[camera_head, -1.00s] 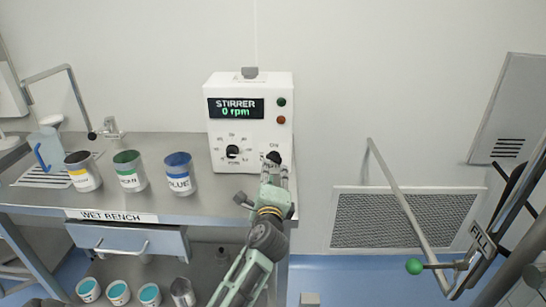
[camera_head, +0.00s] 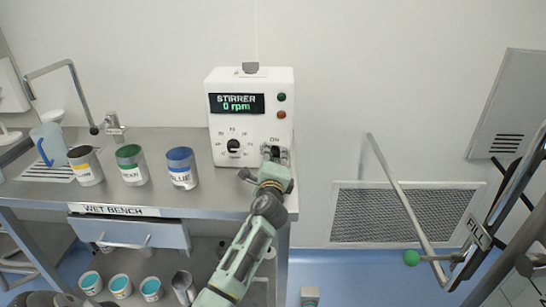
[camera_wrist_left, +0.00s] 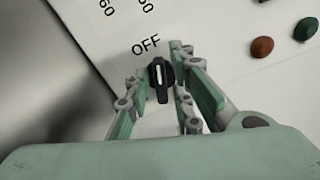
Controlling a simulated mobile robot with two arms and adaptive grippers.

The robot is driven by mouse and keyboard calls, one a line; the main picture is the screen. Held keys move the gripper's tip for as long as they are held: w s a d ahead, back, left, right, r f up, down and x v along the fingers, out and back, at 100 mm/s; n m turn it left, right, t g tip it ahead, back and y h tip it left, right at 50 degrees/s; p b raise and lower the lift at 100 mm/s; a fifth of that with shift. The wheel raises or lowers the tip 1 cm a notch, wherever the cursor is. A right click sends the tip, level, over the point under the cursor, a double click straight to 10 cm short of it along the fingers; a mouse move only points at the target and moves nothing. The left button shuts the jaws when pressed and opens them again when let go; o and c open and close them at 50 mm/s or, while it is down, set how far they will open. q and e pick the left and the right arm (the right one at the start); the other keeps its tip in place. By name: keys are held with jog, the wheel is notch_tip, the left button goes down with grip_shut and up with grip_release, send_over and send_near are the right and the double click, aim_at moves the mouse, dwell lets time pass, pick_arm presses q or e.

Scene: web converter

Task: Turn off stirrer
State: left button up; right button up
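The stirrer (camera_head: 225,155) is a white box at the back right of the wet bench. Its display (camera_head: 237,104) reads "STIRRER 0 rpm". A black speed dial (camera_head: 233,146) sits at its lower left. The black ON/OFF switch knob at its lower right shows in the left wrist view (camera_wrist_left: 160,76), its white mark pointing up toward the "OFF" label. My left gripper (camera_head: 273,158) is at this knob, and its fingers (camera_wrist_left: 162,80) stand open on either side of it. Whether they touch the knob is unclear. My right gripper is not in view.
Yellow (camera_head: 86,166), green (camera_head: 131,166) and blue (camera_head: 181,168) labelled cans stand on the wet bench (camera_head: 215,200) left of the stirrer. Green (camera_head: 281,97) and red (camera_head: 281,115) buttons sit above the knob.

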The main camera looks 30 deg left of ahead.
pick_arm(q)
jog(key=c, duration=0.4)
grip_shut()
jog(key=shift+f+n+b, duration=0.25)
jog(key=shift+n+b, duration=0.35)
jog(key=shift+n, duration=0.2)
jog(key=shift+r+n+b, duration=0.1)
jog(key=shift+n+b, duration=0.25)
jog(key=shift+n, duration=0.85)
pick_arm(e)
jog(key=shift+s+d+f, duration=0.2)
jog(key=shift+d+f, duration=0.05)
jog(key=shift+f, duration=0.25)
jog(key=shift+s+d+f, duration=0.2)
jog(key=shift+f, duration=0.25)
pick_arm(q)
jog(key=o, duration=0.7)
grip_release()
